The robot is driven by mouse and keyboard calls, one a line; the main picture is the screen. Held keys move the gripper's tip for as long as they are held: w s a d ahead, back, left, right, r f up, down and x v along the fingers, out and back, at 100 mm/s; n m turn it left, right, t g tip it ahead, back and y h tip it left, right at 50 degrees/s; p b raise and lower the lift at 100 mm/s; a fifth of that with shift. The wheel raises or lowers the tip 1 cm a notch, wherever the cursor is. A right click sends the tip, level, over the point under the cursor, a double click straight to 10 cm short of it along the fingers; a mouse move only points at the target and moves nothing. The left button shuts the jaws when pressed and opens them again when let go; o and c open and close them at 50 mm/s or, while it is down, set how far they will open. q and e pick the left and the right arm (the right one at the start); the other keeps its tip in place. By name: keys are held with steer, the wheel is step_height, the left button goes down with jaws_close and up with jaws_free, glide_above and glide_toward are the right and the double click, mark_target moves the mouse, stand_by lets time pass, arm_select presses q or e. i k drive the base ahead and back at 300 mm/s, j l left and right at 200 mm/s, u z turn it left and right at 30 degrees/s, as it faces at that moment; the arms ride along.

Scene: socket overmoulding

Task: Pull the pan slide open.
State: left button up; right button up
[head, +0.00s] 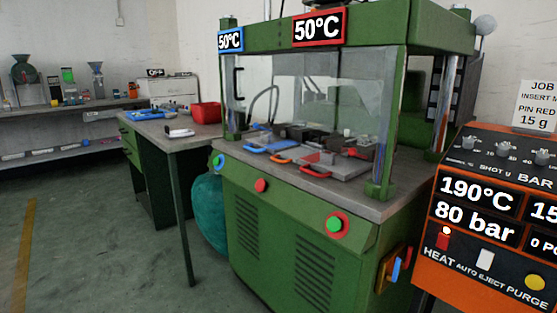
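A green press (300,213) stands in the middle of the head view. On its grey bed (385,206), behind a clear guard (345,95), lie low metal tooling and plates. A blue handle (264,150), an orange handle (284,159) and a red handle (316,172) stick out toward the bed's front edge. I cannot tell which of these, if any, belongs to the pan slide, or how far any slide is out. Neither of my grippers is in view.
An orange control console (425,263) reading 190°C and 80 bar stands close at right. A grey-topped bench (185,144) holds a red bin (206,113) and a blue tray (145,115). The floor (90,240) at left is clear.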

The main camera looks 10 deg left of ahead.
mark_target(292, 155)
steer(key=i+j+u, duration=0.2)
steer(key=i+j, duration=0.55)
steer(key=j, duration=0.1)
